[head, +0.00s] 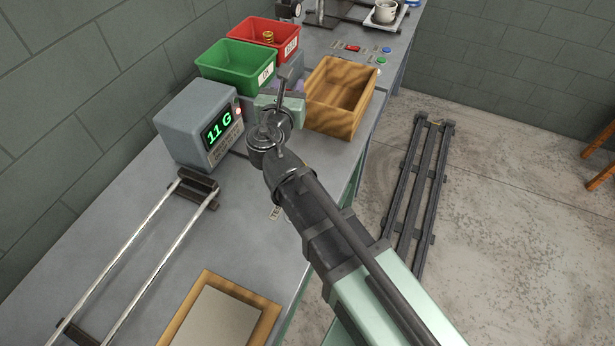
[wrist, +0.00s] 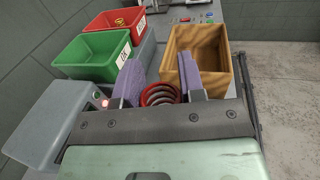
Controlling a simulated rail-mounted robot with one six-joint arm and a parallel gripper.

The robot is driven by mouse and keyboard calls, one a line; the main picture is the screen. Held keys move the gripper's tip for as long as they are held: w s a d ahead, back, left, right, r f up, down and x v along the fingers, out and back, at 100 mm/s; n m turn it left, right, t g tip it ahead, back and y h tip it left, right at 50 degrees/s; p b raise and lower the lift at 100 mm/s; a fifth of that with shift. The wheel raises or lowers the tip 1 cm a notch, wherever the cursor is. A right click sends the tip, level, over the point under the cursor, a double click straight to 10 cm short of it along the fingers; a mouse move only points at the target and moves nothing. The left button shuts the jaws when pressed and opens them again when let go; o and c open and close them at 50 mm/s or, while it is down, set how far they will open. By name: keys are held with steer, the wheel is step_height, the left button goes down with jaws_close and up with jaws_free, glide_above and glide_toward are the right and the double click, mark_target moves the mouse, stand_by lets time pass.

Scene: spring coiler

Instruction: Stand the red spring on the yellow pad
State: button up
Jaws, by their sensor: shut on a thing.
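The red spring (wrist: 160,94) sits between the two purple jaw pads of my gripper (wrist: 158,76) in the wrist view. My gripper is shut on it, and its coils show between the pads. In the head view my gripper (head: 287,92) is over the bench, between the green bin and the wooden box; the arm hides the spring there. I cannot make out a yellow pad in either view.
A green bin (head: 232,78) labelled OK and a red bin (head: 262,50) holding a brass-coloured spring stand behind. An open wooden box (head: 335,115) is at right. A grey display box (head: 185,120) reads 11 G. Rails (head: 165,225) and a wood-framed panel (head: 190,303) lie in front.

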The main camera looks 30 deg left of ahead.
step_height(320, 180, down, 21)
steer(key=b, duration=2)
steer(key=shift+s+d+r, duration=0.1)
steer(key=shift+r, duration=0.35)
steer(key=shift+f, duration=0.2)
steer(key=o, duration=0.9)
steer(key=shift+o, duration=0.2)
steer(key=shift+r, duration=0.15)
steer(key=shift+s+d, duration=0.15)
steer(key=shift+s, duration=0.1)
steer(key=v, duration=1.1)
steer(key=shift+s, duration=0.25)
steer(key=shift+c, duration=0.4)
